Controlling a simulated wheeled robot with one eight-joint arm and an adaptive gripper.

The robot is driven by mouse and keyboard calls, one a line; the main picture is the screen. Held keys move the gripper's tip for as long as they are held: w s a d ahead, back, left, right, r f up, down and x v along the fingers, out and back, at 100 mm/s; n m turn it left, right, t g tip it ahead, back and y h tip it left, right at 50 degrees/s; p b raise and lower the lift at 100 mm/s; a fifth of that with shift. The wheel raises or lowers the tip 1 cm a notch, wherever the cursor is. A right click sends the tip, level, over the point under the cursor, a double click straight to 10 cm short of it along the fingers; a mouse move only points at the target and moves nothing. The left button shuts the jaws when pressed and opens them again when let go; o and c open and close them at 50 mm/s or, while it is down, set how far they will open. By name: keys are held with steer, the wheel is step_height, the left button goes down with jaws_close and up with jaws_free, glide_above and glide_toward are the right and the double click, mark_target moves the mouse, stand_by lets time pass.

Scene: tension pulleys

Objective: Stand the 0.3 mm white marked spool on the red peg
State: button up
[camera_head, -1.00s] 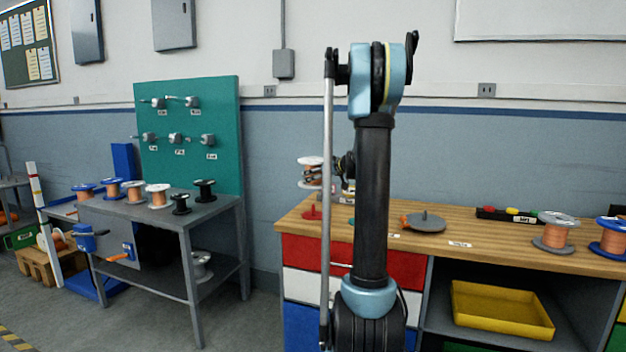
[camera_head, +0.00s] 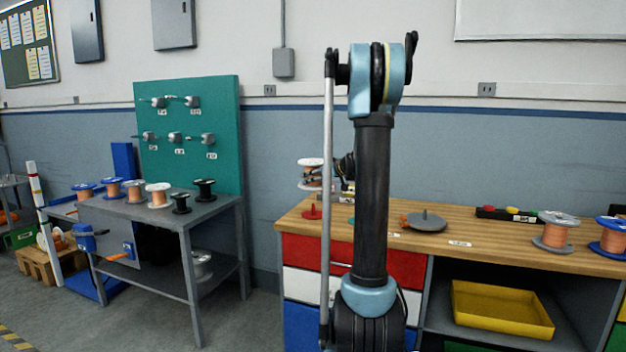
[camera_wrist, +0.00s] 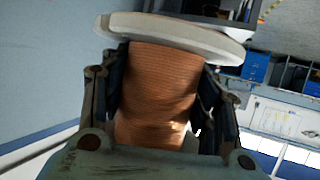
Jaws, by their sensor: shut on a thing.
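My gripper (camera_wrist: 160,105) is shut on a spool with white flanges and copper-coloured wire (camera_wrist: 157,88); its fingers press the wound wire from both sides. In the head view the held spool (camera_head: 310,162) is upright in the air over the right bench, left of my upright arm link. The red peg (camera_head: 312,212) stands on a red base on the bench, below the spool in the picture, with a visible gap between them. The spool's marking is not readable. My arm hides part of the bench behind it.
The left table (camera_head: 140,216) carries several spools, one white-flanged (camera_head: 158,194). A teal board (camera_head: 187,120) stands behind it.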

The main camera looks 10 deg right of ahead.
mark_target(313, 205)
steer(key=shift+f, duration=4.35)
stand_by(1.3)
steer(key=shift+f, duration=0.35)
steer(key=shift+f, duration=1.7)
stand_by(0.3)
